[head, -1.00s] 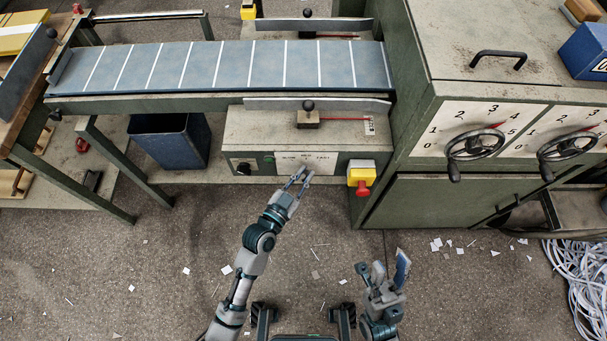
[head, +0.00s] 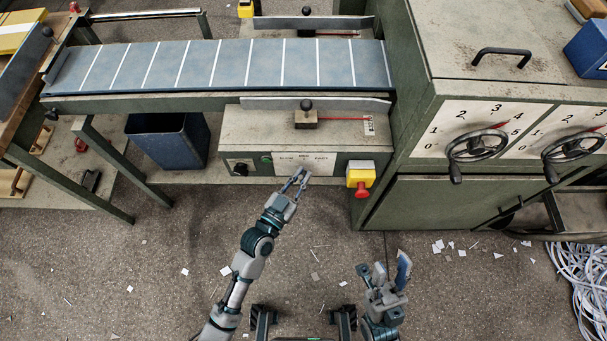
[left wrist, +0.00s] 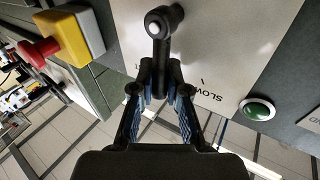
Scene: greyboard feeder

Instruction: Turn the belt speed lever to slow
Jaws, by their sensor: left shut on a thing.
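The belt speed lever (left wrist: 160,58) is a black arm on a round pivot with a silver centre, on the white dial plate (head: 322,164). In the left wrist view its free end lies between the fingers of my left gripper (left wrist: 160,88), which is shut on it. The lever points towards the gripper, with the word SLOW (left wrist: 207,91) to its right and part of another label to its left. In the head view my left gripper (head: 300,175) covers the lever. My right gripper (head: 389,270) is open and empty, low over the floor.
A yellow box with a red button (head: 360,178) is right of the plate. A green button (left wrist: 258,108) and a black knob (head: 239,168) are left of it in the head view. The belt (head: 215,65) runs above. A handwheel (head: 477,146) is at right.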

